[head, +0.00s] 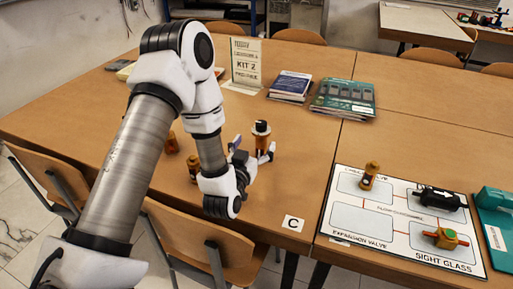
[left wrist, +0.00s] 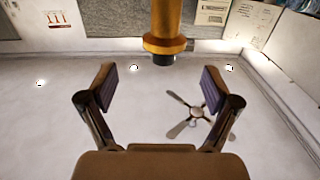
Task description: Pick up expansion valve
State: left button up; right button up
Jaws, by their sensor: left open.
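A brass fitting with a black cap (head: 262,137), which looks like the expansion valve, stands upright on the table. My left gripper (head: 253,151) is open, low over the table, with its fingers close to this fitting's lower part. In the left wrist view the brass fitting (left wrist: 163,28) comes down from the top edge, black end lowest, above and between the open fingertips of my left gripper (left wrist: 159,88); no contact shows. The mat (head: 405,257) has an empty box over the words "EXPANSION VALVE". My right gripper is not in view.
Two other brass fittings (head: 193,168) (head: 171,144) stand left of my gripper, partly beside my arm. The mat holds a small brass part (head: 369,175), a black cylinder (head: 440,199) and a brass sight glass (head: 446,239). Booklets (head: 343,97) and a sign (head: 246,62) are behind.

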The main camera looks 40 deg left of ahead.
aim_at(259, 130)
pick_arm(q)
jog(key=x, duration=0.2)
jog(key=p+x, duration=0.1)
jog(key=x, duration=0.4)
jog(key=shift+w+a+r, duration=0.1)
jog(key=shift+w+a, duration=0.2)
jog(key=shift+a, duration=0.1)
jog(key=shift+r, duration=0.1)
grip_shut()
